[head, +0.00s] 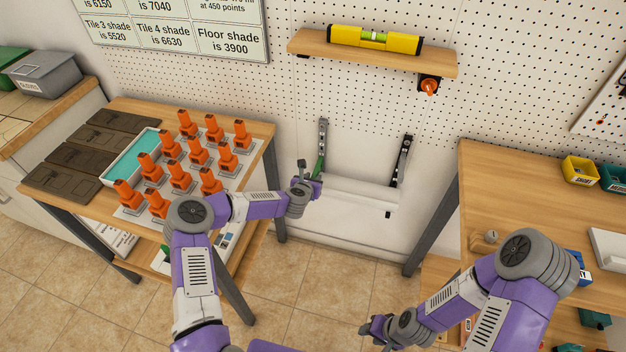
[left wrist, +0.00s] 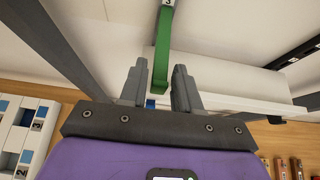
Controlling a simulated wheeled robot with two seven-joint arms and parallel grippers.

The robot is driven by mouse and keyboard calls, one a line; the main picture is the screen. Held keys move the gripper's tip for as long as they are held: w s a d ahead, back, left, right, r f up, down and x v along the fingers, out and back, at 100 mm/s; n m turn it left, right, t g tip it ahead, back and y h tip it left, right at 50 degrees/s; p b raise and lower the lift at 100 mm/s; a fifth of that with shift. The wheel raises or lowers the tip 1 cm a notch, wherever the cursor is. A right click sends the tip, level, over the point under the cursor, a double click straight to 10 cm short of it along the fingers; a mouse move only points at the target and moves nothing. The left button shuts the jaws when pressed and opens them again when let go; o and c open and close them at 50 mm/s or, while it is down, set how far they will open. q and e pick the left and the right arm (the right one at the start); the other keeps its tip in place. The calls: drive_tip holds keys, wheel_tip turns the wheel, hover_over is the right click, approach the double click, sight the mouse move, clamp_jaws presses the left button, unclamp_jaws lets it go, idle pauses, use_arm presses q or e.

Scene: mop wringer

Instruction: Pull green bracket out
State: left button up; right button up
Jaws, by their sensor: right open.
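The green bracket (head: 320,166) hangs low on the wall, on the left side of a white roll or bar. It also shows in the left wrist view (left wrist: 163,42), running down towards my left gripper (left wrist: 160,70). That gripper is open, with one finger on each side of the bracket's lower end in that view; I cannot tell whether they touch it. In the head view my left gripper (head: 309,172) is right by the bracket's lower end and partly hides it. My right gripper (head: 376,329) is open and empty, low in front, far from the bracket.
A black bracket (head: 402,158) stands at the right of the white roll (head: 361,191). A table with several orange parts (head: 171,145) is at left, a wooden bench (head: 500,190) at right. A shelf (head: 345,51) with a yellow level (head: 375,39) is above.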

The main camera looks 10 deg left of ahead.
use_arm(q)
drive_tip(key=shift+c, duration=0.2)
clamp_jaws()
drive_tip(key=shift+s, duration=0.1)
drive_tip(key=shift+s, duration=2.2)
